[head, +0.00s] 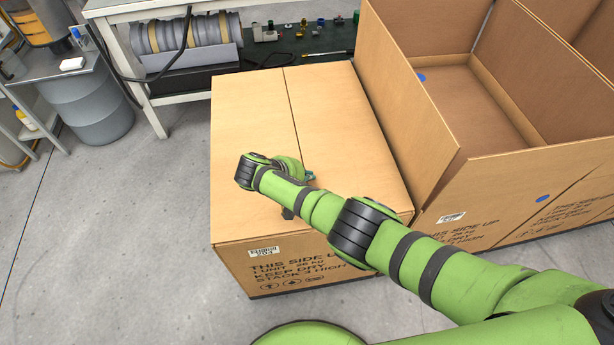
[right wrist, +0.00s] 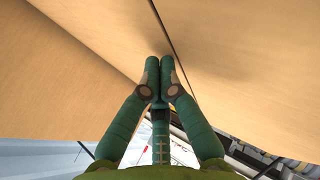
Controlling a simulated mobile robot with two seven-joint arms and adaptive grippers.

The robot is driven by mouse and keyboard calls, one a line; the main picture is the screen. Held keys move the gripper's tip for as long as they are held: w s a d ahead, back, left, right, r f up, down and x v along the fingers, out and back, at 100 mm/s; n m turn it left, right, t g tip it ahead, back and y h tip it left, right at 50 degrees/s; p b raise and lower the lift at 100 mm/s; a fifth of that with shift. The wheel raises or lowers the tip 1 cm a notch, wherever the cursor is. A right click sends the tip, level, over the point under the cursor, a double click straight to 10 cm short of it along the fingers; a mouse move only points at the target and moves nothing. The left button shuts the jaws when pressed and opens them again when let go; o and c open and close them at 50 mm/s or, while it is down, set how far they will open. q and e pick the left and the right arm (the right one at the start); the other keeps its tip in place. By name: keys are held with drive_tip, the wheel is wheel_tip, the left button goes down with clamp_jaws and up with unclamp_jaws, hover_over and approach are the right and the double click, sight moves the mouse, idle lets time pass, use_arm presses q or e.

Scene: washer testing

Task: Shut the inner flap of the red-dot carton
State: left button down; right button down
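A carton (head: 245,120) with its top flaps lying flat and a seam between them stands in the middle of the head view. No red dot shows on it; my right arm covers part of its top. My right gripper (head: 308,176) is over this top, mostly hidden behind its own wrist. In the right wrist view my right gripper (right wrist: 159,64) has its fingertips together with nothing between them. The tips are close to the cardboard (right wrist: 230,50) near the dark seam; I cannot tell if they touch. My left gripper is out of view.
An open carton (head: 420,120) with blue dots stands close at the right, flaps raised. A workbench (head: 180,98) with a ribbed grey roll (head: 185,32) and small parts is behind. A grey drum (head: 95,100) stands at back left. The floor at left is clear.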

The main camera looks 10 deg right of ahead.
drive_tip(key=shift+s+f, duration=0.1)
drive_tip(key=shift+f, duration=0.05)
idle(0.3)
drive_tip(key=shift+a, duration=0.1)
drive_tip(key=shift+s+a, duration=0.1)
drive_tip(key=shift+a, duration=0.05)
drive_tip(key=v, duration=0.7)
drive_tip(key=shift+r, duration=0.3)
